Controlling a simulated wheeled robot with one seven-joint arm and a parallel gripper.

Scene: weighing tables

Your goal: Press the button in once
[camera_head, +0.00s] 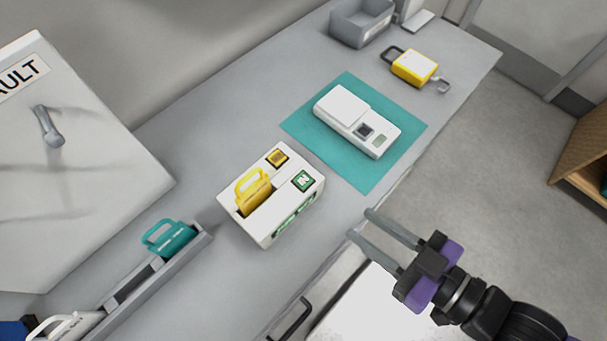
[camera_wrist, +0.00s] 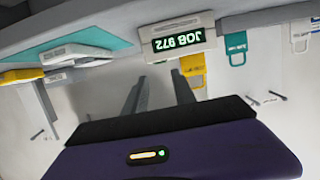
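A white box (camera_head: 262,222) stands on the grey counter with a yellow handled tag (camera_head: 254,192) upright in its slot. Its top carries a green-framed square button (camera_head: 303,181) with a white marking and a yellow square (camera_head: 277,158) in a dark frame. In the wrist view the box front (camera_wrist: 203,36) shows a lit "JOB 972" display, upside down. A white device (camera_head: 347,108) with a dark square key (camera_head: 364,130) lies on a teal mat (camera_head: 312,125). My gripper (camera_head: 361,223) is open and empty, beyond the counter's front edge, right of the box and apart from it.
A grey rack (camera_head: 128,290) holds a teal tag (camera_head: 169,240) and a white tag (camera_head: 75,326). A yellow-and-white handled item (camera_head: 414,67) and a grey bin (camera_head: 359,24) stand farther back. A white panel with a handle (camera_head: 48,127) is at left. Counter around the box is mostly clear.

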